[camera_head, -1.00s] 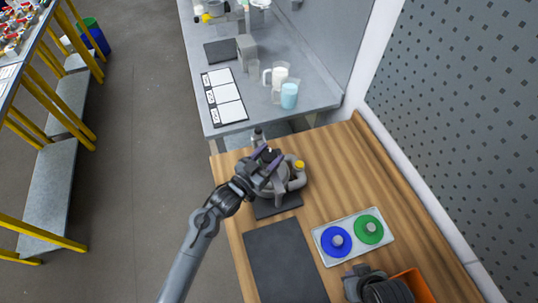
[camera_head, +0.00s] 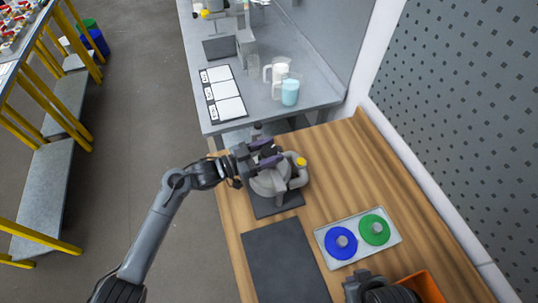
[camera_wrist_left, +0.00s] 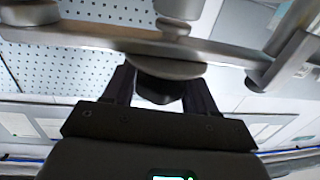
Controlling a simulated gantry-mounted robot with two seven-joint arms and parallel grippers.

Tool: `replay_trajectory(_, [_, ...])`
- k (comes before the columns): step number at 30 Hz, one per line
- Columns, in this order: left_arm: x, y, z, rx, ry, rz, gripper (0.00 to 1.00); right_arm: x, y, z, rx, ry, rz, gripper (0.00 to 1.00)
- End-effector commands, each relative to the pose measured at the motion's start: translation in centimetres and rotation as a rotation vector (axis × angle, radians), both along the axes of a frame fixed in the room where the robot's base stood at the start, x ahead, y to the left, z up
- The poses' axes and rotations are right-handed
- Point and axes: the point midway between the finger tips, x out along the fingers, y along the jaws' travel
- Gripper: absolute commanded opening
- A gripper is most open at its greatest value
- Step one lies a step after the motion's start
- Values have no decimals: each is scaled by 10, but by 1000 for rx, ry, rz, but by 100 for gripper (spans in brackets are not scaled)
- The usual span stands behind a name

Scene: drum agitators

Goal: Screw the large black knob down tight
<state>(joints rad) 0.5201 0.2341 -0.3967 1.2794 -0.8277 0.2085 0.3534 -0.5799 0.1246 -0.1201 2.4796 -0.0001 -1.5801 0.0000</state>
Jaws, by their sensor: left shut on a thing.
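The agitator machine (camera_head: 268,188) stands on a dark base plate on the wooden bench, with a pale curved pipe at its right. My left gripper (camera_head: 266,155) reaches it from the left, at its upper side. In the left wrist view, the large black knob (camera_wrist_left: 156,90) sits between the two dark fingers, under a grey metal disc (camera_wrist_left: 165,66). My left gripper (camera_wrist_left: 160,92) is shut on the knob. In the head view the gripper hides the knob. I cannot tell whether the knob is flush.
A tray (camera_head: 392,240) with a blue disc (camera_head: 332,252) and a green disc (camera_head: 367,238) lies on the bench at the right. A dark mat (camera_head: 285,262) lies in front. An orange bin (camera_head: 425,285) stands at the lower right. Jugs (camera_head: 289,97) stand on the grey table behind.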

Motion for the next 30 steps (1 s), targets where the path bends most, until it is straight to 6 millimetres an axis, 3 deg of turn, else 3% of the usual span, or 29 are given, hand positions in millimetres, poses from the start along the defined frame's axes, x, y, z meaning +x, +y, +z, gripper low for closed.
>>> replay_trajectory(6, [1,0,0,-1,-3,-61,26,0,0,-13,-1,0,1,0])
replay_trajectory(19, [0,0,2,-2,-3,-74,26,0,1,-13,4,0,-3,0])
replay_trajectory(20, [0,0,2,-2,-3,-74,58,0,1,-13,5,0,-4,0])
replay_trajectory(23, [0,0,2,-2,-3,-73,74,0,2,-13,8,0,-5,0])
replay_trajectory(30, [0,0,1,-1,-2,-73,77,0,2,-13,8,0,-6,0])
